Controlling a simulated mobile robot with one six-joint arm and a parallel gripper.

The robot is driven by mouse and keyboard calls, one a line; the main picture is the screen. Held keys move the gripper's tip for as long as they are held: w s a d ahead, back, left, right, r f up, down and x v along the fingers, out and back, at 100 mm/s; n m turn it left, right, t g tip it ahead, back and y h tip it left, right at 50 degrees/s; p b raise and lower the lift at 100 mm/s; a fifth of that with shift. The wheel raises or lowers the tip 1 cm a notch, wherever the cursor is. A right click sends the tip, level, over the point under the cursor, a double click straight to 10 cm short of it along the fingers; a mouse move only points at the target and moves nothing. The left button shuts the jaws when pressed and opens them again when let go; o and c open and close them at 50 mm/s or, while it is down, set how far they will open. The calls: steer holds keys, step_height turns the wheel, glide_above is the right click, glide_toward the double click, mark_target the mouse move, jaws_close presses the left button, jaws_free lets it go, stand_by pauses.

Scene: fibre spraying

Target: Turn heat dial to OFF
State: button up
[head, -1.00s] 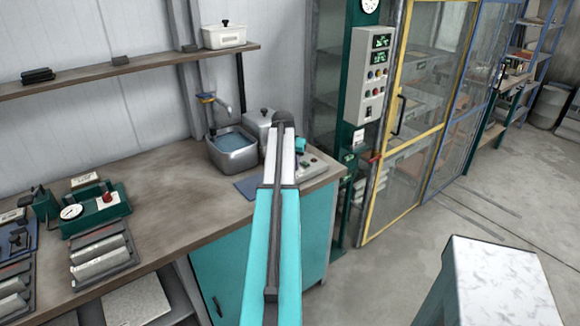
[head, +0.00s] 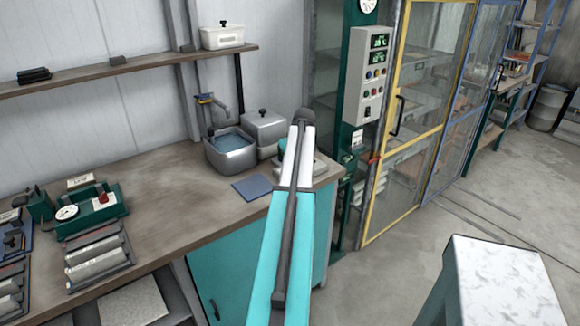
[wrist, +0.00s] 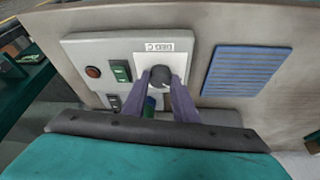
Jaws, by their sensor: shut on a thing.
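The heat dial (wrist: 160,73) is a dark round knob on a white plate of a grey control box (wrist: 85,50). A small label (wrist: 160,46) sits above the dial; its writing is too small to read. My gripper (wrist: 160,82) is shut on the dial, with one purplish finger on each side of it in the wrist view. I cannot tell the dial's pointer setting. In the head view my arm covers the dial and most of the box (head: 324,170).
A red button (wrist: 93,72) and a green switch (wrist: 121,71) sit left of the dial. A blue ribbed mat (wrist: 247,71) lies to its right. In the head view, a metal basin (head: 232,155) and a lidded metal box (head: 264,132) stand left of my arm.

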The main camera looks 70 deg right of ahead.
steer(key=shift+w+d+r+n, duration=0.15)
steer(key=shift+w+n, duration=0.05)
steer(key=shift+n, duration=0.4)
steer(key=shift+t, duration=0.3)
steer(key=o, duration=0.9)
steer(key=shift+o, duration=0.8)
steer(key=shift+s, duration=0.1)
steer(key=b+v, duration=0.3)
steer(key=v, duration=1)
steer(key=shift+r, duration=0.35)
